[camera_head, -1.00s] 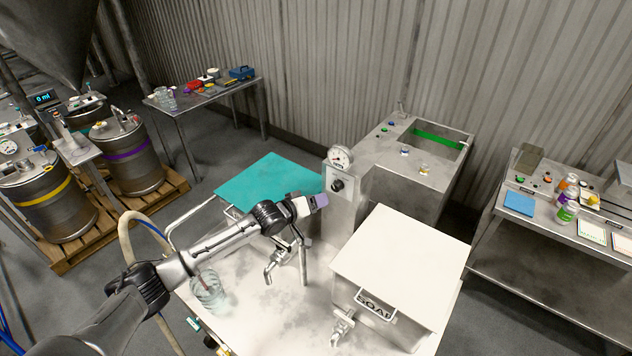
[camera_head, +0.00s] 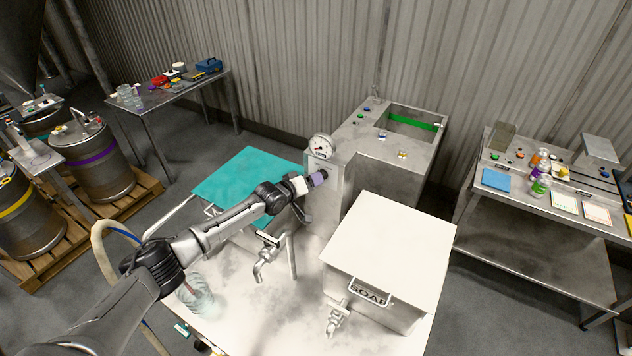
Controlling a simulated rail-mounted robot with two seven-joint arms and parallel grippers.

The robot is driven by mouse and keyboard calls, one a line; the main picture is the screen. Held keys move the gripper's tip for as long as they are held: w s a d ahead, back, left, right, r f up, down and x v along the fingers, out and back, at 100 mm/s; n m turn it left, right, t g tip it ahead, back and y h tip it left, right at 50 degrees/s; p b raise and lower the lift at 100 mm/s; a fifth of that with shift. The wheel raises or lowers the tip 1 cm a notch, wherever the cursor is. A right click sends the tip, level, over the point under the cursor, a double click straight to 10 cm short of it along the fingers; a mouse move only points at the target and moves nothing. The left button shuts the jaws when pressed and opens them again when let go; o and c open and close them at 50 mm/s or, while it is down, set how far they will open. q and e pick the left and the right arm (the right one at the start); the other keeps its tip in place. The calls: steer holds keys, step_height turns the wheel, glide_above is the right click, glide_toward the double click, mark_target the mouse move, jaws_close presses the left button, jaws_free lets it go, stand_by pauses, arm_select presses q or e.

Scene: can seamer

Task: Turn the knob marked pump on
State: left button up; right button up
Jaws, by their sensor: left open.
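The knob is hidden from me behind my left gripper (camera_head: 320,178), so I cannot read its marking or its position. The grey panel (camera_head: 324,208) that carries it stands at the back of the white counter, below a round gauge (camera_head: 321,147). My right gripper is out of view.
A box marked SOAP (camera_head: 387,255) with a white lid and tap stands right of the panel. A teal-lidded tank (camera_head: 247,177) is to the left. A tap (camera_head: 266,262) and a glass jar (camera_head: 195,297) are near my arm. A metal sink unit (camera_head: 397,160) stands behind.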

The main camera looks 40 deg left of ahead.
arm_select(q)
steer(key=shift+b+x, duration=0.9)
steer(key=shift+x, duration=0.6)
